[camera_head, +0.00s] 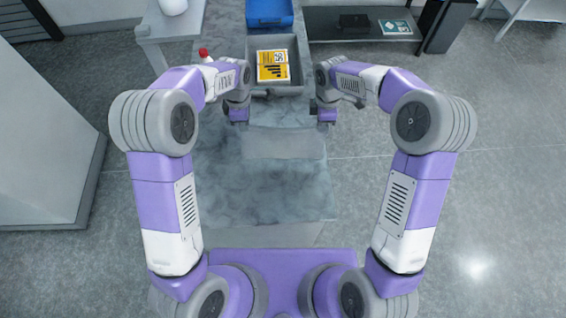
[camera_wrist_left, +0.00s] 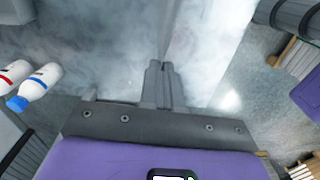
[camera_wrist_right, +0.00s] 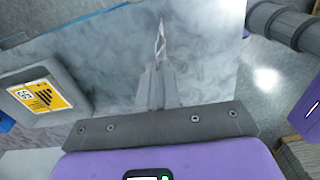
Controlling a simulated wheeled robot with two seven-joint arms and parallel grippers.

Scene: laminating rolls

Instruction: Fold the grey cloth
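The grey cloth (camera_head: 283,143) is a pale, plain strip spanning the space between my two grippers, over the marbled table top. My left gripper (camera_wrist_left: 160,66) has its fingers together at the cloth's edge; the cloth (camera_wrist_left: 205,50) runs up and right from the fingertips in the left wrist view. My right gripper (camera_wrist_right: 156,70) also has its fingers together, with a narrow, pointed piece of cloth (camera_wrist_right: 161,42) showing beyond the tips. Both look shut on the cloth. In the head view, my wrists hide the fingertips.
A grey tray (camera_head: 258,91) holding a yellow-and-white printed item (camera_head: 272,66) stands beyond the cloth, with a blue bin (camera_head: 269,12) behind it. The near table top (camera_head: 262,190) is clear.

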